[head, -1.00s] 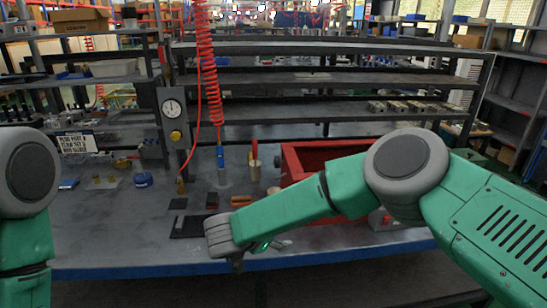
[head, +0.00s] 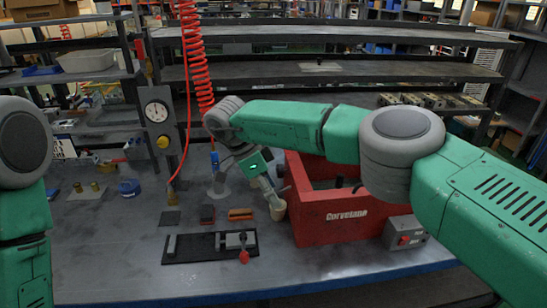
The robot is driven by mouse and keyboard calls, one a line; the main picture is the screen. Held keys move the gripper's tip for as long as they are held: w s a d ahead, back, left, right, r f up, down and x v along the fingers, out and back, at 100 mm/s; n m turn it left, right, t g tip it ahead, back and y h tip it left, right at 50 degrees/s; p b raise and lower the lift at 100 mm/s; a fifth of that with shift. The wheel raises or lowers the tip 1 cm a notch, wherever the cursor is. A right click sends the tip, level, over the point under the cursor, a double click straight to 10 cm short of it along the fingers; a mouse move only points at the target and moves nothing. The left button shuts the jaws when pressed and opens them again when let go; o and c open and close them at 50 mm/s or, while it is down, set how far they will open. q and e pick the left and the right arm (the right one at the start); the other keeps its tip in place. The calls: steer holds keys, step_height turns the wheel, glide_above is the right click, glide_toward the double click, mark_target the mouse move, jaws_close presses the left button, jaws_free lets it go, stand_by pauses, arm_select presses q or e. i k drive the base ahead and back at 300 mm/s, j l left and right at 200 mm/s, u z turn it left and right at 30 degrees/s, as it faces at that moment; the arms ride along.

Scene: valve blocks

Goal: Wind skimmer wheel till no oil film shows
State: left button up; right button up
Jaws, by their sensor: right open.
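A red open-topped tank (head: 345,224) with white lettering stands on the bench right of centre. I cannot make out a wheel, and my arm hides part of the tank's top. Any oil film inside cannot be told. A small dark knob or handle shows above the tank's front rim. My right gripper (head: 273,190) is open and points down at the tank's left side, close to a tan cup-like piece (head: 279,211). I cannot tell whether they touch. My left arm shows at the left edge, but its gripper is out of view.
A grey switch box (head: 405,233) stands at the tank's right. A black plate (head: 190,252) with grey blocks and a red-knobbed handle lies in front. A gauge panel (head: 158,112) and red coiled hose (head: 194,55) are behind. The left front bench is clear.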

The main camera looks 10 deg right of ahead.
mark_target(279, 170)
steer(key=i, duration=0.85)
steer(key=k+l, duration=0.1)
steer(key=l, duration=0.2)
